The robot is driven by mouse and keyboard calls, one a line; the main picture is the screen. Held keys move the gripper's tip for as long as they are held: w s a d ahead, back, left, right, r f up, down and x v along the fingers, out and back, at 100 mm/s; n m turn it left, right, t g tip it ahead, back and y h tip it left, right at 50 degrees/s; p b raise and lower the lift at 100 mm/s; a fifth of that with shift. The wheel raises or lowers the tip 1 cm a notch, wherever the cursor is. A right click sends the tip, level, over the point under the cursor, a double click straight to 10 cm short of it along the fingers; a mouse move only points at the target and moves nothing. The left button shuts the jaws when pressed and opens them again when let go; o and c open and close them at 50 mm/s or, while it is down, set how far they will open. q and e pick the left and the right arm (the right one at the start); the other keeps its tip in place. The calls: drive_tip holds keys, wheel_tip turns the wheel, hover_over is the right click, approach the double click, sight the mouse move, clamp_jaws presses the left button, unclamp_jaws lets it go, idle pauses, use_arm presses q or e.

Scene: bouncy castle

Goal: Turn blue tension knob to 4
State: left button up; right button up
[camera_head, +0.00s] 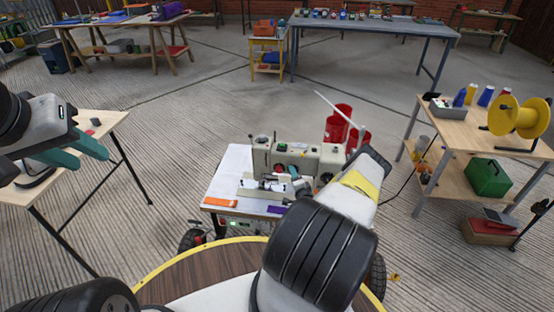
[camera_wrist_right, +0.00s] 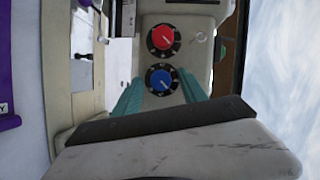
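The white sewing machine (camera_head: 318,158) stands on a small white-topped table. In the right wrist view, the blue knob (camera_wrist_right: 160,79) sits on a dark round dial on the machine's pale face, next to a red knob (camera_wrist_right: 162,38). The dial's numbers are too small to read. My right gripper (camera_wrist_right: 158,92) is open, with one teal finger on each side of the blue knob in that view; I cannot tell whether they touch it. My forearm hides most of this gripper in the head view. My left gripper (camera_head: 93,161) is open and empty at the left, away from the machine.
An orange strip (camera_head: 220,202) and purple cloth (camera_head: 276,209) lie on the machine's table. A wooden side table (camera_head: 99,124) is near my left gripper. A shelf unit with a yellow spool (camera_head: 518,117) stands at the right.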

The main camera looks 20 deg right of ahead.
drive_tip(key=shift+s, duration=0.1)
drive_tip(key=v, duration=0.7)
drive_tip(key=shift+s, duration=0.3)
drive_tip(key=shift+w+r, duration=0.1)
